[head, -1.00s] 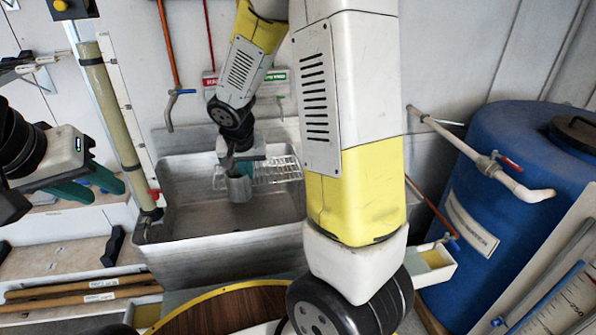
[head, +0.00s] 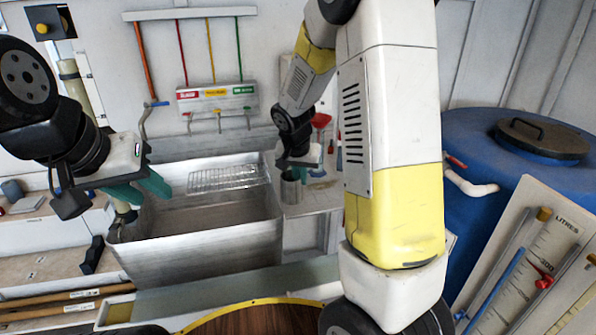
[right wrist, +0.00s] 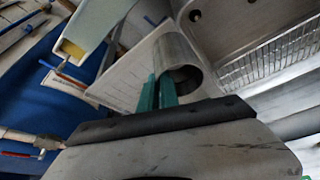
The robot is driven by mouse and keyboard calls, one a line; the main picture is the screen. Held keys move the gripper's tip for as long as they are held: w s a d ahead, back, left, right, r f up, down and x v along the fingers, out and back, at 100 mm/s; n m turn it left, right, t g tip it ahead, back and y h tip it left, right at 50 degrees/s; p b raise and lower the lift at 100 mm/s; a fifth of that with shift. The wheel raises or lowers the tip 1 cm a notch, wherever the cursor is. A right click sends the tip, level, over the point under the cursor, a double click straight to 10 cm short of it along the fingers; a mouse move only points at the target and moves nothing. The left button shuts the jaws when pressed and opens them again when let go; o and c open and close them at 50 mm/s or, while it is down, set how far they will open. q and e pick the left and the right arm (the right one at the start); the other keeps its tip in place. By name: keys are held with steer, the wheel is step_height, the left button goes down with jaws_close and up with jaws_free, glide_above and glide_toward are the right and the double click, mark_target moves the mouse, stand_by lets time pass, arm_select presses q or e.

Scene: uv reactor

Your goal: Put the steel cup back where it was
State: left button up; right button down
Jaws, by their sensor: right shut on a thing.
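The steel cup (head: 290,190) is a small grey metal cylinder, roughly upright, at the white counter just right of the sink in the head view. My right gripper (head: 299,172) is shut on it from above; the arm partly hides the area around it. In the right wrist view the cup (right wrist: 176,58) shows its open mouth beside the green fingers (right wrist: 157,93), over a pale surface. I cannot tell whether its base touches the counter. My left gripper (head: 140,190) is open and empty, at the left of the sink.
The metal sink (head: 200,255) has a wire rack (head: 229,178) across its back. Red items (head: 320,121) stand behind the cup on the counter. A blue barrel (head: 470,150) and a gauge board (head: 525,260) stand at the right. A round wooden top (head: 255,322) is in front.

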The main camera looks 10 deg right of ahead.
steer(key=shift+w+d+f, duration=0.65)
steer(key=shift+w+f, duration=0.05)
steer(key=shift+w, duration=0.4)
steer(key=shift+w+d+f, duration=0.65)
steer(key=shift+w, duration=0.5)
steer(key=shift+w+d+f, duration=0.65)
steer(key=shift+w+f, duration=0.05)
steer(key=shift+w, duration=0.4)
steer(key=shift+f, duration=0.15)
steer(key=c, duration=1.6)
jaws_free()
